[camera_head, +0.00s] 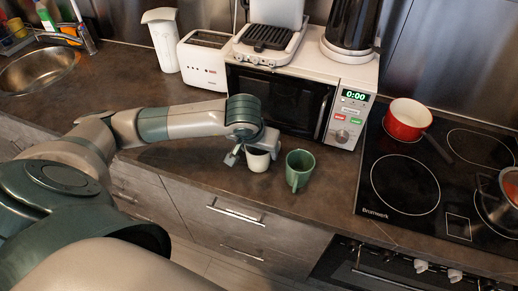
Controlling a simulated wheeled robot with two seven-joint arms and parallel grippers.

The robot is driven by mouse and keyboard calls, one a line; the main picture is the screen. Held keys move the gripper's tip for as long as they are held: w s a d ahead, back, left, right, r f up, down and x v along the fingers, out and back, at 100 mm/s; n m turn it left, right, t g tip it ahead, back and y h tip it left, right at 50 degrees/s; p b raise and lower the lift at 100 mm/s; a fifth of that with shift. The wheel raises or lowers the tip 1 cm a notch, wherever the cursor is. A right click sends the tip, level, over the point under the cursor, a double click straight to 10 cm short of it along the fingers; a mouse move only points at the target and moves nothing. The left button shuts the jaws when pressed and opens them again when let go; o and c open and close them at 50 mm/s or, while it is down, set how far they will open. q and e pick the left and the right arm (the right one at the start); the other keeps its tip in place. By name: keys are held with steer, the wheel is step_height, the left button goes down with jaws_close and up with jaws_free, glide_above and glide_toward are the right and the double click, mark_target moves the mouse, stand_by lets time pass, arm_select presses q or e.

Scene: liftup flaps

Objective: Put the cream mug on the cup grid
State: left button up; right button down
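The cream mug (258,162) stands upright near the front edge of the brown counter, its upper part partly covered by my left gripper. My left gripper (254,152) reaches down over the mug from behind and above, fingers spread, one left of the mug with a small gap and one by its right side. Whether the right finger touches it cannot be told. My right gripper is not in view.
A green mug (299,170) stands just right of the cream mug. The microwave (283,100) is behind them. A toaster (203,62) and white pitcher (163,40) stand left of it. The stove (405,185) with a red pot (407,119) is at right. The counter left of my forearm is clear.

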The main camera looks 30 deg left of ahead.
arm_select(q)
steer(key=shift+o, duration=1.3)
steer(key=shift+r, duration=0.15)
steer(key=shift+s+r, duration=0.2)
steer(key=shift+r, duration=0.25)
steer(key=b+v, duration=0.1)
steer(key=v, duration=1)
